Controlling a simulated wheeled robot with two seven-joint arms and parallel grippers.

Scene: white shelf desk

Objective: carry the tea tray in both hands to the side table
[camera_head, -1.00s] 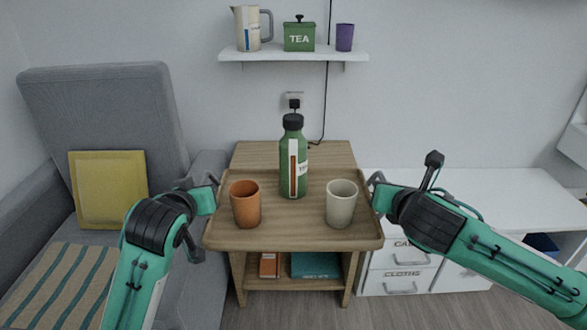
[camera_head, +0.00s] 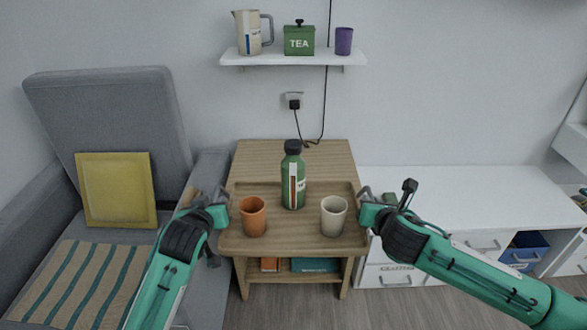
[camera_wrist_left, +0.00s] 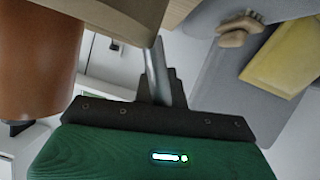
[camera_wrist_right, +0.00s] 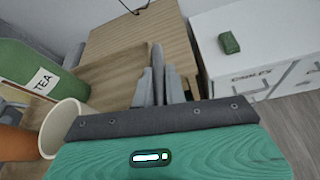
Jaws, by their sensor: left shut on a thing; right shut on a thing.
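The wooden tea tray (camera_head: 293,243) is level in front of the side table (camera_head: 295,155) and overlaps its top in the head view. I cannot tell whether it touches. A green tea bottle (camera_head: 293,182), an orange cup (camera_head: 253,217) and a cream cup (camera_head: 333,217) stand upright on it. My left gripper (camera_head: 222,200) is shut on the tray's left side, and my right gripper (camera_head: 366,197) is shut on its right side. In the right wrist view, the fingers (camera_wrist_right: 160,85) are at the tray's edge (camera_wrist_right: 115,75), with the bare table top (camera_wrist_right: 140,38) beyond.
A grey sofa (camera_head: 105,110) with a yellow cushion (camera_head: 116,190) stands left. A white cabinet (camera_head: 470,195) stands right, with a small green object (camera_wrist_right: 229,42) on top. A wall shelf (camera_head: 293,59) holds a jug, tea tin and purple cup. Boxes (camera_head: 315,264) lie on the table's lower shelf.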

